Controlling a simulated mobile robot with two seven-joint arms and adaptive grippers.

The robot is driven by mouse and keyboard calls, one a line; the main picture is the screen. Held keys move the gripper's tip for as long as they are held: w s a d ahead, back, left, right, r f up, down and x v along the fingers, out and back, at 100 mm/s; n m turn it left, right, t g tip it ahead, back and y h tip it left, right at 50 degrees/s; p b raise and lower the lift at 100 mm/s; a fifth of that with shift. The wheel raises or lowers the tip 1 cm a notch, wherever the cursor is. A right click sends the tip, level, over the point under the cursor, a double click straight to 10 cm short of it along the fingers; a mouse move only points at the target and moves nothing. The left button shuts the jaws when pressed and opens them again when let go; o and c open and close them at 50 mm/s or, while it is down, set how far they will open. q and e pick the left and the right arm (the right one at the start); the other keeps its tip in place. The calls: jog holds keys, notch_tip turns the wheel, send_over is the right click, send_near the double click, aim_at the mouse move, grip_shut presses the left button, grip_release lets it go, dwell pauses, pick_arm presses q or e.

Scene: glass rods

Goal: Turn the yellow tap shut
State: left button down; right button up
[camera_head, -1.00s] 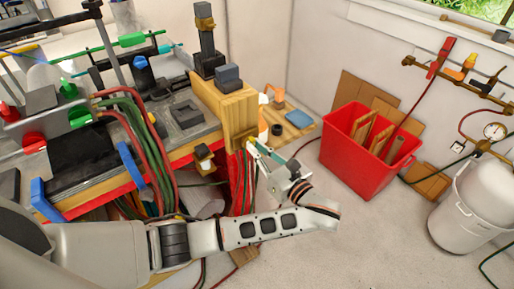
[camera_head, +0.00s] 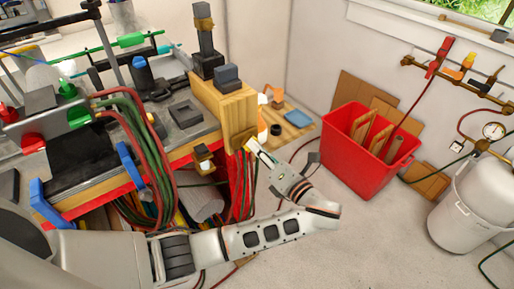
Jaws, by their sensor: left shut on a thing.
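A small yellow tap handle (camera_head: 248,145) shows at the front edge of the bench, under the wooden block. My left gripper (camera_head: 254,147) reaches up to it from the lower right, and its fingertips are closed on the yellow piece. The fingers cover part of the handle, so its exact angle is hard to tell. My right gripper is out of view.
A wooden block (camera_head: 222,100) stands on the bench corner just above my gripper. Red and green hoses (camera_head: 138,130) hang along the bench front. A red bin (camera_head: 362,165) and a white canister (camera_head: 470,205) stand right. Wall pipes carry red and orange-yellow valve handles (camera_head: 468,61).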

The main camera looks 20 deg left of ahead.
pick_arm(q)
jog(key=shift+w+m, duration=0.1)
jog(key=shift+m, duration=3.6)
jog(key=c, duration=2.1)
grip_release()
jog(key=shift+c, duration=0.2)
jog(key=shift+f, duration=0.1)
